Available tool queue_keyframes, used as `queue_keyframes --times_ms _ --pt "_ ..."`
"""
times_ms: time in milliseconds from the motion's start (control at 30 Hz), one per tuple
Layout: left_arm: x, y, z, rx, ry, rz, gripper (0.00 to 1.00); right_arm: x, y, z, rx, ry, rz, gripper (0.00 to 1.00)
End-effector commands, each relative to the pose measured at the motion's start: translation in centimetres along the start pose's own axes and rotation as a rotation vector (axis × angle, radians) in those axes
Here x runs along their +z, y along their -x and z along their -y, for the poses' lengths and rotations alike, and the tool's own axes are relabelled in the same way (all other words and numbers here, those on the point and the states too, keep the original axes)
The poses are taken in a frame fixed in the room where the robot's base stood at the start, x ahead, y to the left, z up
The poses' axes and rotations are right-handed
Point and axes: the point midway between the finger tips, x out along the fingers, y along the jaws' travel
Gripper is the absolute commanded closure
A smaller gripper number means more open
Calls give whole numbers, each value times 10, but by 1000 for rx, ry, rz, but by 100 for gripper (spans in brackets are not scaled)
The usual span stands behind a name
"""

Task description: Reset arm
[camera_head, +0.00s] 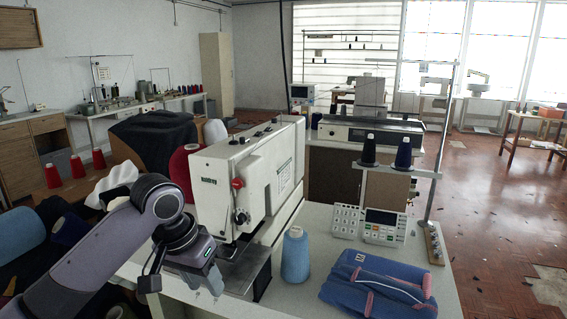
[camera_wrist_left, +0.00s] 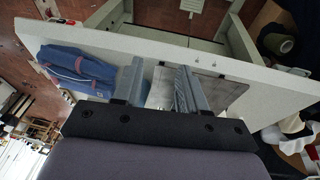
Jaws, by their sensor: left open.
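My left gripper (camera_head: 204,284) comes in from the left, beside the front edge of the white sewing table (camera_head: 318,214). Its fingers are apart with nothing between them, which also shows in the left wrist view (camera_wrist_left: 160,82). It is just left of the machine's metal plate (camera_head: 247,264), in front of the white buttonhole machine (camera_head: 262,178). In the wrist view the plate (camera_wrist_left: 225,90) lies behind and right of the fingers. I cannot tell whether the gripper touches the table. My right arm is not in view.
A blue thread cone (camera_head: 296,255), a folded blue garment (camera_head: 372,285) and a control panel (camera_head: 383,227) sit on the table. Dark cones stand on a rack (camera_head: 394,170) behind. Red cones (camera_head: 77,167) are at left. Open floor (camera_head: 490,215) lies right.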

Motion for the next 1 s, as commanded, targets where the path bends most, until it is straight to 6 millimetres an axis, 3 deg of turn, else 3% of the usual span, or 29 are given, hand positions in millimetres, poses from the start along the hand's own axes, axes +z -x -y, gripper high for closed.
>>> queue_keyframes --times_ms 33,200,500,767,1000 --pt "5 -19 -6 29 0 -17 58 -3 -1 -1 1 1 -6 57" --pt "17 -75 -20 105 11 -119 58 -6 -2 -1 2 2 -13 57" --pt "57 -154 -35 175 70 -314 58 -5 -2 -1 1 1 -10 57" --pt "112 -199 -34 146 130 -470 58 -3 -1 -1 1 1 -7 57" --pt "180 -221 -22 46 162 -584 58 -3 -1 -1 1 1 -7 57"
